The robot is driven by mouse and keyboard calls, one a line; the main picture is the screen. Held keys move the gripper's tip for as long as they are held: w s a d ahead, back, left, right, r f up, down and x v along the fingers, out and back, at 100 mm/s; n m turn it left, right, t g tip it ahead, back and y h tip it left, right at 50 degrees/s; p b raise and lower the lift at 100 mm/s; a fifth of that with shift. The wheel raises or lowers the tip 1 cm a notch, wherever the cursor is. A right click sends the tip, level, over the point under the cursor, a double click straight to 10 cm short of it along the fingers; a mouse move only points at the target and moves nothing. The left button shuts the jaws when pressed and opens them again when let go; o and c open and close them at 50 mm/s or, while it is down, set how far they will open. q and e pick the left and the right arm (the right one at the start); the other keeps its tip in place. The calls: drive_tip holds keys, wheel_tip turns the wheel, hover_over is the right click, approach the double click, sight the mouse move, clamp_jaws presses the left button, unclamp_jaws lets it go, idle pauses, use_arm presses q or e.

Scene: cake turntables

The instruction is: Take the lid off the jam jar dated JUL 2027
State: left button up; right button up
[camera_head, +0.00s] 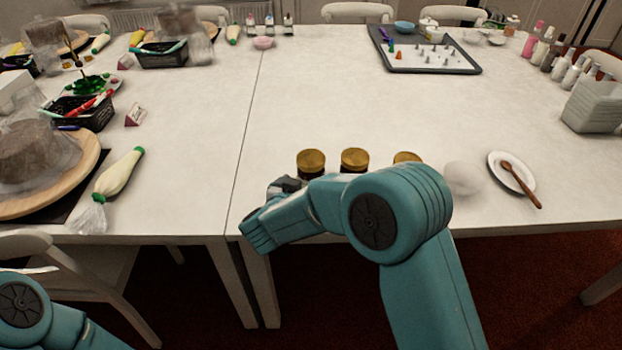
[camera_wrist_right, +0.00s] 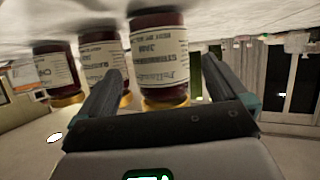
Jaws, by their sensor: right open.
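Three jars with gold lids stand in a row at the table's front edge: a left jar (camera_head: 311,161), a middle jar (camera_head: 354,159) and a right jar (camera_head: 407,157), the last mostly hidden by my arm. In the right wrist view they appear upside down, dark red with cream labels. The date print is too blurred to read. My right gripper (camera_head: 284,186) is open beside the left jar. In the right wrist view, the nearest jar (camera_wrist_right: 160,55) shows between its fingertips (camera_wrist_right: 162,67); neither finger clearly touches it. My left gripper is out of view.
A white plate with a wooden spoon (camera_head: 522,187) and a whitish round object (camera_head: 463,178) lie right of the jars. A piping bag (camera_head: 119,174) and a cake turntable (camera_head: 70,190) are at left. The table's middle is clear. A grey tray (camera_head: 467,68) sits farther back.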

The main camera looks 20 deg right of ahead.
drive_tip(key=x, duration=0.5)
drive_tip(key=shift+w+d+f, duration=0.1)
drive_tip(key=shift+w, duration=0.1)
drive_tip(key=shift+s, duration=0.1)
drive_tip(key=c, duration=1.5)
